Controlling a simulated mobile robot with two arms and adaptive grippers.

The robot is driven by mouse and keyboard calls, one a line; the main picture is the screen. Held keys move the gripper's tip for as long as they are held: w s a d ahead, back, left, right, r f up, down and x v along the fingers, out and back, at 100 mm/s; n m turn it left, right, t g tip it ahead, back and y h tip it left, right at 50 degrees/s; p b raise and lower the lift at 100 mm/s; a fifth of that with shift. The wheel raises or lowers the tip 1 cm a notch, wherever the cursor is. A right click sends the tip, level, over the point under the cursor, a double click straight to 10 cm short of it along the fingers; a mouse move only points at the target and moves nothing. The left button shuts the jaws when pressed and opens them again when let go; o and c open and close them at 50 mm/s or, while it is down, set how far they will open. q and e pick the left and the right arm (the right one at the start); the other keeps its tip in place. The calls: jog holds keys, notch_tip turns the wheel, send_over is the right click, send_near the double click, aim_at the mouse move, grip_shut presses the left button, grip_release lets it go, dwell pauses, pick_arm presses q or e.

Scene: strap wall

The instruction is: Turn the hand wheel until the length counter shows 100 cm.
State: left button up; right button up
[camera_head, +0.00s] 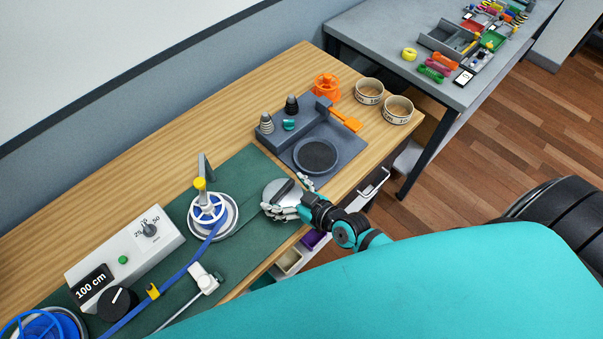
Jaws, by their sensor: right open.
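The length counter (92,282) is a black display on the front of a white box at the lower left and reads 100 cm. A light grey disc (272,190) with a dark bar on it, which looks like the hand wheel, lies on the green mat. My right gripper (283,206) is open at the disc's near right side, its fingers partly over the disc's edge. I cannot tell whether they touch it. A blue strap (190,252) runs from the blue spoked reel (209,210) toward the lower left. My left gripper is not in view.
The white box (150,250) carries a dial, a green button and a black knob (118,303). A white clamp-like part (204,279) lies by the strap. A grey tray (330,172) and two bowls stand farther right. My teal body covers the lower right.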

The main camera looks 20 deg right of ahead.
jog(key=v, duration=1)
jog(key=shift+s+d, duration=0.25)
jog(key=shift+s, duration=0.1)
dwell(1.8)
